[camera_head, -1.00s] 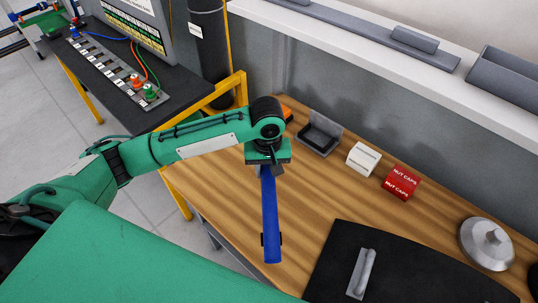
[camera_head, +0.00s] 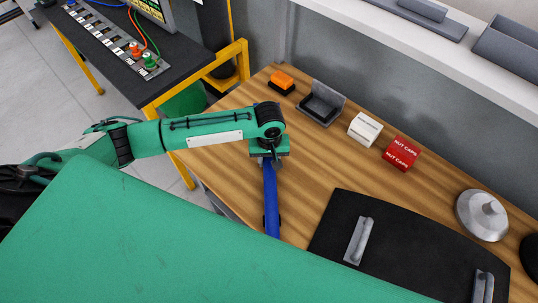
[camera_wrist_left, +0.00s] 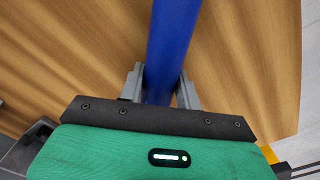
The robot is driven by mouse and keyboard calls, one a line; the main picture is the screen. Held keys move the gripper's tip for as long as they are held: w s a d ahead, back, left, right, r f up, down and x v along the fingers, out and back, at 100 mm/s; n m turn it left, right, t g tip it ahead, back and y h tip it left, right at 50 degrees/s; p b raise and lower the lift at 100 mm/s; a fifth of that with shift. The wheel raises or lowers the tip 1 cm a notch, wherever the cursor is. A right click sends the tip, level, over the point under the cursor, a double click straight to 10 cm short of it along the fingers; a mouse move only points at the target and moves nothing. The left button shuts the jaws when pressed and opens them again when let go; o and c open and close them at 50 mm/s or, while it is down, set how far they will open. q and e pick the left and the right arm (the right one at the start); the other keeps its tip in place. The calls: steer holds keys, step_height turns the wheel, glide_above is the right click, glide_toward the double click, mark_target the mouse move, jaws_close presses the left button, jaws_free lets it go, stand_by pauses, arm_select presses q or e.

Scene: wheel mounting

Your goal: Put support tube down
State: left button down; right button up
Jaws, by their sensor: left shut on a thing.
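The blue support tube (camera_head: 271,196) extends from my left gripper (camera_head: 268,161) toward the near side, over the wooden table (camera_head: 222,157). Its near end is hidden behind a green part of my body in the head view. In the left wrist view the tube (camera_wrist_left: 172,45) runs between the two grey fingers of my left gripper (camera_wrist_left: 160,88), which is shut on it. I cannot tell whether the tube touches the tabletop. My right gripper is not in view.
A black mat (camera_head: 335,225) with grey handles lies right of the tube. An orange button box (camera_head: 282,82), a dark open bin (camera_head: 322,105), a white box (camera_head: 365,129), a red nut caps box (camera_head: 402,152) and a grey metal disc (camera_head: 482,215) stand along the back.

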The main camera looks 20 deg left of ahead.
arm_select(q)
steer(key=c, duration=1)
jaws_free()
steer(key=shift+o, duration=0.2)
